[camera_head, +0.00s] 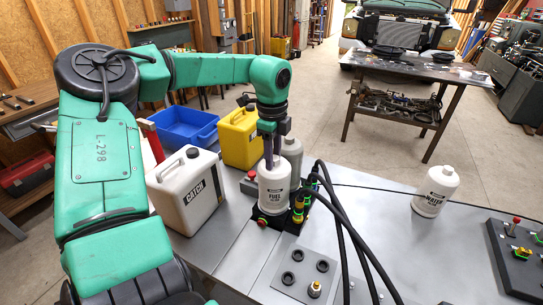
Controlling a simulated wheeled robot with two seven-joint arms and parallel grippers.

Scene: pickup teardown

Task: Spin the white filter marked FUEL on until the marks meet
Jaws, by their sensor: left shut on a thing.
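The white filter marked FUEL (274,190) stands upright on a black mount (281,222), in front of a grey cylinder (292,152). My left gripper (269,160) comes down from above and is shut on the top of this filter. Its fingertips are partly hidden by the wrist and the filter top. The alignment marks are too small to make out. A second white filter, marked WATER (430,195), stands apart on the bench at the right. My right gripper is not in view.
A white CATCH jug (187,190), a blue bin (183,128) and a yellow jug (240,138) stand left and behind. Black hoses (345,225) arch right of the mount. A plate with holes (304,277) lies in front. The bench (385,240) is clear before the WATER filter.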

